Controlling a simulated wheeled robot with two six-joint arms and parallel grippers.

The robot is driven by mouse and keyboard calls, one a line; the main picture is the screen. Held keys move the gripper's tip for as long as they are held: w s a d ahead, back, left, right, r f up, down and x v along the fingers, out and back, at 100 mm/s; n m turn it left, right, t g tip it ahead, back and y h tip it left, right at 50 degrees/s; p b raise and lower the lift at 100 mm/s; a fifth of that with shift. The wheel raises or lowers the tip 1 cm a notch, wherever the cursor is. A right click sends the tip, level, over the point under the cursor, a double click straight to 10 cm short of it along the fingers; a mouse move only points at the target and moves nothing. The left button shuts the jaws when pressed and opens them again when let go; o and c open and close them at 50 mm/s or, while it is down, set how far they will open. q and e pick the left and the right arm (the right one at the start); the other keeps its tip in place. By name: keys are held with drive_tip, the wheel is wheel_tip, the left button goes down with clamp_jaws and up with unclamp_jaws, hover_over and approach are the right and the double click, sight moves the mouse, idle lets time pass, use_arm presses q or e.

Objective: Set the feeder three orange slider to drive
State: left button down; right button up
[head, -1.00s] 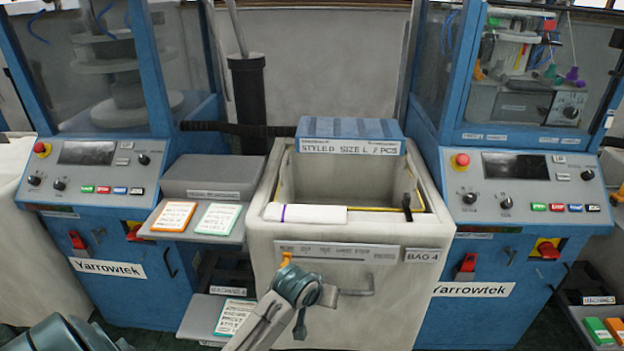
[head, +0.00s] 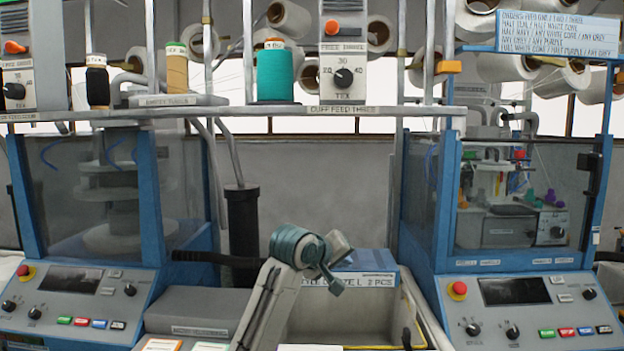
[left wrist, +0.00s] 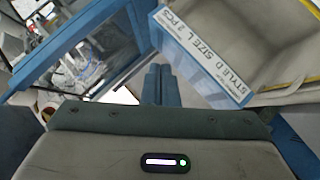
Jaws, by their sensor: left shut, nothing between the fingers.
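The feeder three unit (head: 343,62) is the light grey panel above the rail label "CUFF FEED THREE" in the head view. Its orange slider (head: 332,27) sits at the left, above the word FREE on the FREE/DRIVE label. A black dial (head: 344,77) is below. My left arm rises from the bottom middle, its teal wrist well below the rail and in front of the bin. In the left wrist view my left gripper (left wrist: 158,72) shows its blue fingers shut together, empty, apart from the slider. My right gripper is not in view.
A shelf rail (head: 230,111) crosses above the arm, carrying a teal cone (head: 275,72), a tan cone (head: 177,67) and a black cone (head: 97,80). Another feeder with an orange slider (head: 14,47) is at far left. Blue machines stand on both sides of the bin.

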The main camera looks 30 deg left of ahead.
use_arm(q)
wheel_tip(320, 180, up, 14)
drive_tip(key=a+n+t, duration=0.2)
drive_tip(key=a, duration=0.1)
drive_tip(key=s+a+r+n+t, duration=0.1)
drive_tip(key=s+r, duration=0.4)
drive_tip(key=r, duration=0.6)
drive_tip(key=s+a+r+n+t+h, duration=0.1)
drive_tip(key=s+a+r+n+t, duration=0.1)
drive_tip(key=r, duration=1)
drive_tip(key=s+a+r+n+t+h, duration=0.1)
drive_tip(key=s+a+r+n, duration=0.2)
drive_tip(key=s+a+r, duration=0.2)
drive_tip(key=s+r, duration=0.3)
drive_tip(key=r, duration=0.4)
drive_tip(key=shift+a+t, duration=0.15)
drive_tip(key=shift+t, duration=0.15)
drive_tip(key=p, duration=0.5)
approach(332, 29)
drive_tip(key=w+a, duration=0.4)
drive_tip(key=a, duration=0.1)
drive_tip(key=d, duration=0.1)
drive_tip(key=w+d+p, duration=0.1)
drive_tip(key=w+d+r+p, duration=0.1)
drive_tip(key=shift+w+d, duration=0.25)
